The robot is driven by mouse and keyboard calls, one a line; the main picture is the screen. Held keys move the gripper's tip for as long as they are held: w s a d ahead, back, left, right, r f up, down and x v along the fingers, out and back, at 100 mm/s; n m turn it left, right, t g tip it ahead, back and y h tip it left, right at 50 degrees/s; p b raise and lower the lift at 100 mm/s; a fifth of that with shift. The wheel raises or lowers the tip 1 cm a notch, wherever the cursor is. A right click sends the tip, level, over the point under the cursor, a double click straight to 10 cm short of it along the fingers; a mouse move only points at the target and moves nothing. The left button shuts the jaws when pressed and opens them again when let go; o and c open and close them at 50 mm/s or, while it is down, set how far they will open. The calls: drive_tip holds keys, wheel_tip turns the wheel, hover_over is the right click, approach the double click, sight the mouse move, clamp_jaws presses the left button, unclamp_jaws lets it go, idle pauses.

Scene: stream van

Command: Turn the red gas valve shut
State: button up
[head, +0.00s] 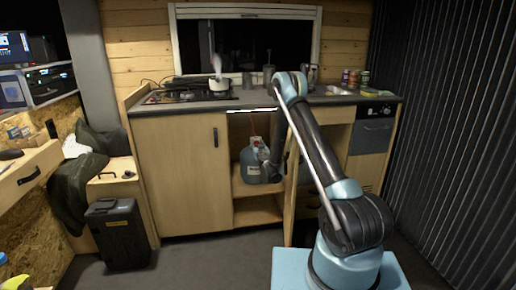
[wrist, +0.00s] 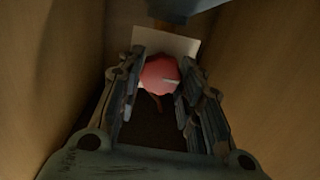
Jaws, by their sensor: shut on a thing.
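The red gas valve (wrist: 158,74) is a round red knob with a small pale mark on its face, seen in the wrist view. My gripper (wrist: 163,82) has one finger on either side of it and is shut on it. In the head view a blue-grey gas bottle (head: 251,168) stands on a shelf in the open cupboard under the counter. My arm partly covers that area, and I cannot make out the gripper there.
Wooden cupboard walls (wrist: 258,60) rise close on both sides in the wrist view. A closed cupboard door (head: 183,178) is left of the opening. A pot (head: 219,84) on the hob steams. A dark case (head: 117,235) stands on the floor.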

drive_tip(key=shift+d+m, duration=0.15)
drive_tip(key=shift+m, duration=0.15)
drive_tip(key=shift+w+d+f+m, duration=0.1)
drive_tip(key=shift+d+m, duration=0.05)
drive_tip(key=shift+m, duration=4.2)
drive_tip(key=shift+d+f+m, duration=0.1)
drive_tip(key=shift+m, duration=4.25)
drive_tip(key=shift+a, duration=0.1)
drive_tip(key=o, duration=1.1)
drive_tip(key=shift+f, duration=0.1)
drive_tip(key=shift+c, duration=0.2)
drive_tip(key=shift+a+r, duration=0.1)
drive_tip(key=shift+r, duration=0.1)
